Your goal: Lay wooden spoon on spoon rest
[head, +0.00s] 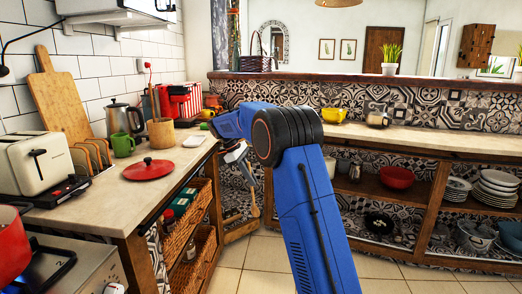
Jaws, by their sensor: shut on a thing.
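My gripper (239,163) is beyond the right edge of the left counter, below my blue arm, and is small in the head view. It is shut on the wooden spoon (251,192), which hangs down steeply with its lower end in front of the patterned shelf wall. The spoon is clear of the counter. A small pale flat piece (194,141) lies on the left counter near its right edge. It may be the spoon rest, but its shape is too small to tell. My gripper is to the right of it, apart from it.
A wooden holder with utensils (161,133), a red lid (151,169), a green mug (122,145) and a toaster (36,162) stand on the left counter (95,207). Wicker baskets (190,231) sit below. A yellow bowl (333,114) stands on the back counter.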

